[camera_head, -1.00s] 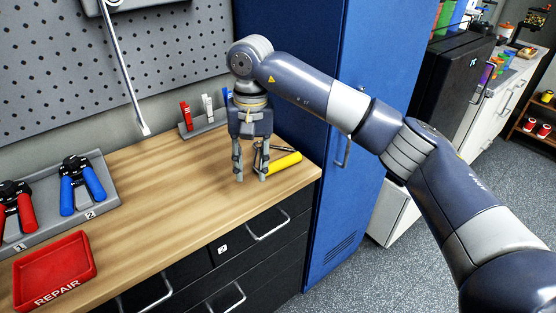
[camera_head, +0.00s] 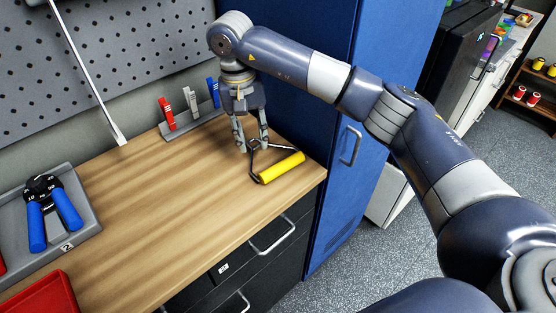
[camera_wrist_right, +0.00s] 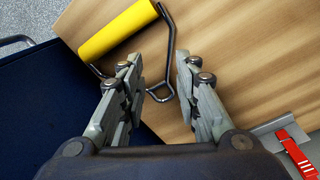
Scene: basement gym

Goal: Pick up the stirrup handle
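The stirrup handle (camera_head: 281,167) has a yellow grip and a bent dark metal frame. It lies on the wooden workbench near its right front corner. In the right wrist view its yellow grip (camera_wrist_right: 118,30) is at the upper left, and the bent end of its frame reaches between my fingers. My right gripper (camera_head: 254,149) points down over the frame's end, its fingers apart. The right wrist view shows the gripper (camera_wrist_right: 160,65) open, with a gap between the fingers. Whether the fingers touch the frame cannot be told. My left gripper is out of view.
A blue cabinet (camera_head: 385,80) borders the bench on the right.

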